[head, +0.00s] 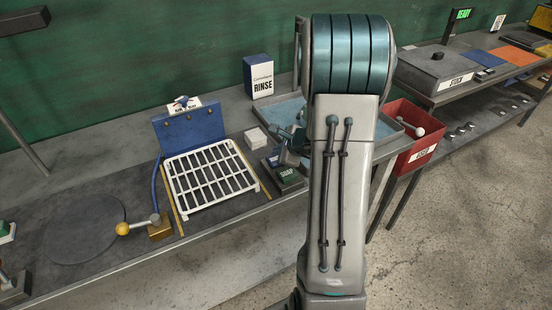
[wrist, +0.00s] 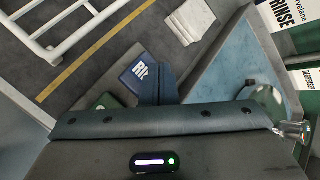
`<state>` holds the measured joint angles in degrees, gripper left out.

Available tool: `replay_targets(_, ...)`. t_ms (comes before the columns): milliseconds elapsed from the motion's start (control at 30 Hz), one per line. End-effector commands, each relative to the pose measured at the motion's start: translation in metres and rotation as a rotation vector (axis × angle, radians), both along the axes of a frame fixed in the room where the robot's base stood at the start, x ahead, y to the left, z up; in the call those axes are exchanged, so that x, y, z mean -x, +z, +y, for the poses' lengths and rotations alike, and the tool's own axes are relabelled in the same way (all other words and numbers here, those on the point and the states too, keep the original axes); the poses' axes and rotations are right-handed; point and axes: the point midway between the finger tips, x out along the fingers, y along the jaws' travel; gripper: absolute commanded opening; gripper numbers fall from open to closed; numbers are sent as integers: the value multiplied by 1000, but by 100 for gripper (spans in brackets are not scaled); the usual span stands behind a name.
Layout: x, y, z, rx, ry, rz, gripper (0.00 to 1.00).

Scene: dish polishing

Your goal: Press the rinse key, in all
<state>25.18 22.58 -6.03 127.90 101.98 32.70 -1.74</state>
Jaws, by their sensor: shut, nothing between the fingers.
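The rinse key, a blue key with white letters partly covered, shows in the wrist view (wrist: 137,72). A green key (wrist: 108,101) is beside it; in the head view it reads SOAP (head: 287,180). My gripper (head: 283,158) is shut and empty, low over the keys. In the wrist view its fingertips (wrist: 160,68) overlap the right side of the rinse key. I cannot tell whether they touch it. In the head view my gripper and arm hide most of the rinse key.
A white rack (head: 210,180) stands left of the keys, with a yellow strip beside it. A white block (head: 256,138) and a RINSE box (head: 259,77) are behind. A blue-floored basin (head: 290,112) lies right, then a red bin (head: 425,157).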

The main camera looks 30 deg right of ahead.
Motion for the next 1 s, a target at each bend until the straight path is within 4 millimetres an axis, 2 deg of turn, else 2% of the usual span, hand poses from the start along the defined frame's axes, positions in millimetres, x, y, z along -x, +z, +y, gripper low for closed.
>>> replay_targets(500, 0, -10, 0, 1, 1, 0, 0)
replay_targets(1000, 0, -9, 0, 0, 0, 0, 0)
